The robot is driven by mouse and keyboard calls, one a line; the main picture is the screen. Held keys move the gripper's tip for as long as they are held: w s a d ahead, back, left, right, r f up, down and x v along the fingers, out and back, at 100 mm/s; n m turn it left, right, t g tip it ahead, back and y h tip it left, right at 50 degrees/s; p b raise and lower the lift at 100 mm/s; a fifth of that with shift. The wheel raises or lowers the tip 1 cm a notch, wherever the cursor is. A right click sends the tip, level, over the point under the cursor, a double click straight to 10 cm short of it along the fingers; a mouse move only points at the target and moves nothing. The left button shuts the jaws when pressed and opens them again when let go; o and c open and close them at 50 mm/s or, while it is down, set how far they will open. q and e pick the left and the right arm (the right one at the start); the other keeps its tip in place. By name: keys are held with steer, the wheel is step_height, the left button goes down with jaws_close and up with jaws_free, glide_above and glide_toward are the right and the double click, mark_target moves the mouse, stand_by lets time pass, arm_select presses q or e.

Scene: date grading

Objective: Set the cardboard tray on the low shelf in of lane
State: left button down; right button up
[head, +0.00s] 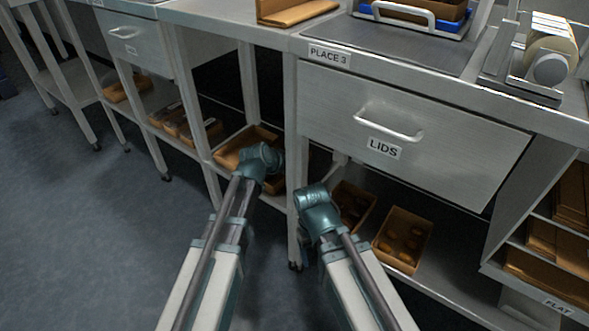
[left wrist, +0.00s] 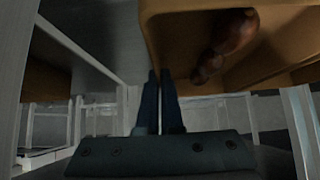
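A brown cardboard tray (head: 232,152) is at the low shelf left of the drawer marked LIDS, partly hidden behind my left wrist. In the left wrist view the tray (left wrist: 205,84) fills the top right, with brown dates (left wrist: 226,45) inside. My left gripper (left wrist: 161,78) has its dark fingers close together at the tray's edge, apparently shut on its wall. Whether the tray rests on the shelf or is held just above it, I cannot tell. My right arm ends by the table leg beneath the drawer; its fingers are hidden.
More trays of dates stand on the low shelves: one at the right (head: 402,238), one beside it (head: 352,204), others to the left (head: 185,124). Table legs (head: 291,165) divide the bays. The drawer (head: 400,125) overhangs the right bay. Flat cardboard (head: 545,240) fills the far right rack.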

arm_select(q)
steer(key=c, duration=1.1)
jaws_free()
steer(key=shift+f, duration=0.1)
steer(key=shift+r, duration=0.2)
steer(key=p+v, duration=0.8)
steer(key=v, duration=0.3)
steer(key=shift+s+a+r+p, duration=0.25)
steer(key=shift+s+r+p, duration=0.1)
steer(key=shift+p, duration=0.15)
steer(key=shift+f, duration=0.15)
